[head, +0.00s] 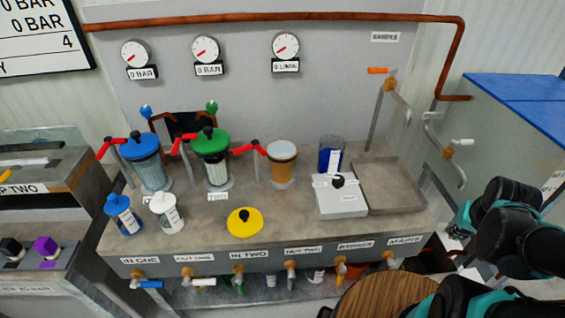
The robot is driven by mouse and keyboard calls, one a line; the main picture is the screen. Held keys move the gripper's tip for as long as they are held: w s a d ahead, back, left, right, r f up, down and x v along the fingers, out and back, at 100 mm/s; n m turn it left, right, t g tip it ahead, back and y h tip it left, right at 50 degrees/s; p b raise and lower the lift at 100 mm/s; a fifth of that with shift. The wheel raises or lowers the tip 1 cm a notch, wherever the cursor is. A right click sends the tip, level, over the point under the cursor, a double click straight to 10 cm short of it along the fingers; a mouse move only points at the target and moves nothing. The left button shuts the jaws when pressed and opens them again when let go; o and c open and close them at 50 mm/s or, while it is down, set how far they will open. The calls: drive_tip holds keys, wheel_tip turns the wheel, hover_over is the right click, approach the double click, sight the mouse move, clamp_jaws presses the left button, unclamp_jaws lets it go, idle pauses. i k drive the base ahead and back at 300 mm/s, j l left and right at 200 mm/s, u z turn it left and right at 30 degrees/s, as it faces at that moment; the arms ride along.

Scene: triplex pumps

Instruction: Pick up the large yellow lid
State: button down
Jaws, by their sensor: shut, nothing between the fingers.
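The large yellow lid (245,222) is a round yellow disc with a small black knob on top. It lies flat, knob up, near the front edge of the grey worktop (300,215), left of the middle. Nothing covers it or touches it. Black and teal links of my own arm show at the right and bottom right, well away from the lid. I cannot make out my gripper's fingers in the head view.
A blue-lidded jar (146,160), a green-lidded jar (210,158) and an orange container (282,163) stand behind the lid. A small white bottle (167,212) stands to its left. A grey box (340,197) and sink (395,190) lie right. Taps line the front.

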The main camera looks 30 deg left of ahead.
sight(246, 221)
drive_tip(key=k+j+u, duration=0.2)
drive_tip(key=k, duration=0.25)
drive_tip(key=u, duration=1.4)
